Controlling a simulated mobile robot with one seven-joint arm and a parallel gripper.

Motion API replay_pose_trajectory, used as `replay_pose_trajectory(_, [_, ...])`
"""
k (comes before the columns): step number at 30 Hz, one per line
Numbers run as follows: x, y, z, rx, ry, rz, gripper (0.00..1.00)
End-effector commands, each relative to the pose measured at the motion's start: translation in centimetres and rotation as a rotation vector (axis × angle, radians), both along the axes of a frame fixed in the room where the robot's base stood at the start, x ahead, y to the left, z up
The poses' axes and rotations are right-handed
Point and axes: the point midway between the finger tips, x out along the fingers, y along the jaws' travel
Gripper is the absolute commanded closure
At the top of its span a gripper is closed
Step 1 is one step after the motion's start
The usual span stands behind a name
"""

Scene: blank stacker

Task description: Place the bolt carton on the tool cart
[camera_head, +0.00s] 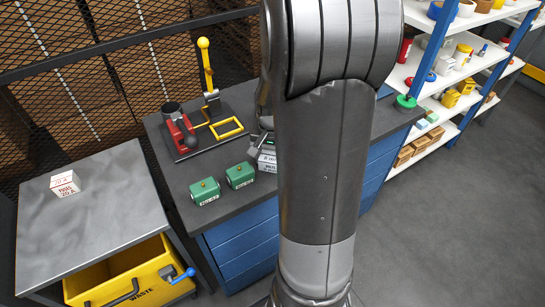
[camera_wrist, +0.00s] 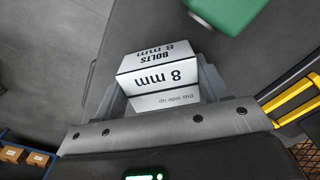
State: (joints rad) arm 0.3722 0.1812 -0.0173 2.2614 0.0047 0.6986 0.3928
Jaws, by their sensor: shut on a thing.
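The bolt carton (camera_wrist: 158,72) is a white box marked "BOLTS 8 mm" in the wrist view. My gripper (camera_wrist: 160,90) is shut on it, with a grey finger along each side. In the head view the carton (camera_head: 267,161) shows just left of my arm, by the bench's front side and right of the green blocks. My arm hides part of it, and I cannot tell its height over the bench. A dark-topped bench with blue drawers (camera_head: 240,245) and a grey-topped table (camera_head: 95,215) are in view; I cannot tell which is the tool cart.
Two green blocks (camera_head: 240,176) and a red and yellow tool fixture (camera_head: 190,130) stand on the bench. A white box marked "20 A" (camera_head: 65,184) sits on the grey table, otherwise clear, above a yellow waste bin (camera_head: 130,280). Shelves (camera_head: 440,95) stand at right.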

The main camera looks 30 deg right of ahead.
Motion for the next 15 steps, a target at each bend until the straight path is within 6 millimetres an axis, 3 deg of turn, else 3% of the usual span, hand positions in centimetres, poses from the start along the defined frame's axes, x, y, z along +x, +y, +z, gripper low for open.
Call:
replay_pose_trajectory(9, [-0.01, 0.01, -0.05, 0.0, 0.0, 0.0, 0.1])
replay_pose_trajectory(15, [-0.01, 0.01, -0.01, 0.0, 0.0, 0.0, 0.1])
